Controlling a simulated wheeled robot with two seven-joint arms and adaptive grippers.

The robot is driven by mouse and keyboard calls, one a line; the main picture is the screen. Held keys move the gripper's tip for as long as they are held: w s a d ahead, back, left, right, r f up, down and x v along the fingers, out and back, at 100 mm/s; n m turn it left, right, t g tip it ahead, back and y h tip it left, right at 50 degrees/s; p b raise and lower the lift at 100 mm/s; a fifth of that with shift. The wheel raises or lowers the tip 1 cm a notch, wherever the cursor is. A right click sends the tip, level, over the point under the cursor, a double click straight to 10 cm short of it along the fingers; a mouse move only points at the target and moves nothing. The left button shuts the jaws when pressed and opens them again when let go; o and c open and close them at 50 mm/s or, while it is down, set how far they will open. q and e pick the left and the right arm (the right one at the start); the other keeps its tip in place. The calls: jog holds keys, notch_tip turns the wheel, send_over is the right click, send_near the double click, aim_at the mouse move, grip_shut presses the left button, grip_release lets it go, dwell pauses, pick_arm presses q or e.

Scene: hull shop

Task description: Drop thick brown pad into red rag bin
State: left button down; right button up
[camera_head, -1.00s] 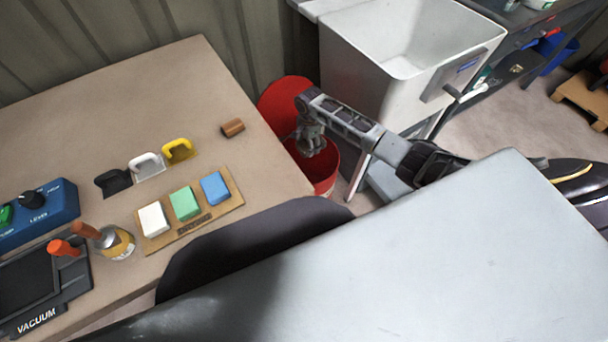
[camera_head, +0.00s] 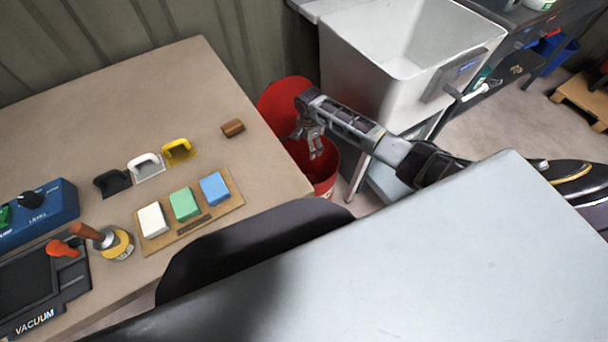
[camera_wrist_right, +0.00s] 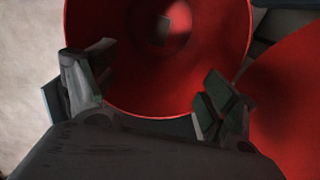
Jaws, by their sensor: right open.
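The red rag bin (camera_head: 323,180) stands on the floor beside the table's right edge, with its round red lid (camera_head: 280,97) raised behind it. My right gripper (camera_head: 307,143) is open and empty over the bin's mouth. In the right wrist view, the open fingers of the gripper (camera_wrist_right: 150,97) are spread in front of the bin's red inside (camera_wrist_right: 135,75). A small, dull brownish piece (camera_wrist_right: 163,30) shows deep inside the bin; it may be the thick brown pad, but it is too dark to be sure. My left gripper is out of view.
A small brown block (camera_head: 232,128) lies on the table (camera_head: 130,90) near its right edge. White, green and blue blocks sit on a wooden tray (camera_head: 218,208). A white sink (camera_head: 365,85) stands right of the bin.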

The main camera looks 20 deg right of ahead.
notch_tip(320, 180, up, 12)
dwell(0.9)
dwell(1.0)
